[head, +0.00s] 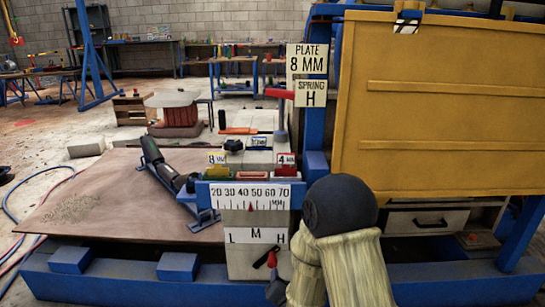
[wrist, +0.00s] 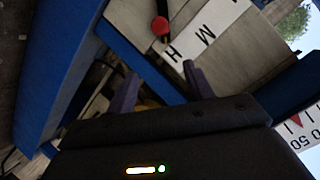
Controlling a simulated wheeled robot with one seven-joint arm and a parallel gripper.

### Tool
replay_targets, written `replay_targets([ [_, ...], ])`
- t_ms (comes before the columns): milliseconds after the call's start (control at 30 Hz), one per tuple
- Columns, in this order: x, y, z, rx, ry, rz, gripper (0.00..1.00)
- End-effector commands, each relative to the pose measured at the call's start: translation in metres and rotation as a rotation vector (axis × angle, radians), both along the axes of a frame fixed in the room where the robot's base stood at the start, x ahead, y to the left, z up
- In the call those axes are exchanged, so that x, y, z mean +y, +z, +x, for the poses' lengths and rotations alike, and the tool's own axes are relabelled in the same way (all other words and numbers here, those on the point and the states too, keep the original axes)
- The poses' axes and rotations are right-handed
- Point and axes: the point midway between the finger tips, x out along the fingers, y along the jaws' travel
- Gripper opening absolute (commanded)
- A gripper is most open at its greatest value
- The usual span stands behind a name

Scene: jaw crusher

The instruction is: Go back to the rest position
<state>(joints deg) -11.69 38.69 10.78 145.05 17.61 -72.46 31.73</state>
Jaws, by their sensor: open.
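My gripper (wrist: 158,82) is open, with its two fingers apart in the wrist view and nothing seen between their tips. In the head view my arm (head: 345,250) reaches in from the bottom right, in front of the machine's lower front, and hides part of it. A black lever with a red knob (wrist: 160,26) is ahead of the fingers, apart from them; it also shows in the head view (head: 268,260). The white L M H plate (head: 255,236) is above the lever in the head view, and its H end (wrist: 176,54) is near my fingers in the wrist view.
The 20–70 MM scale (head: 250,194) is above the L M H plate. A yellow panel (head: 440,100) fills the right side. A blue base beam (head: 130,285) runs along the front. Signs (head: 307,58) read PLATE 8 MM and SPRING H. Open floor lies at the left.

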Motion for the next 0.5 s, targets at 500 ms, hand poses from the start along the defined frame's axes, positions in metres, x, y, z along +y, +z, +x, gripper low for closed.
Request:
replay_targets([
  [500, -0.054, 0.123, -0.051, 0.434, 0.2, -0.272, 0.52],
])
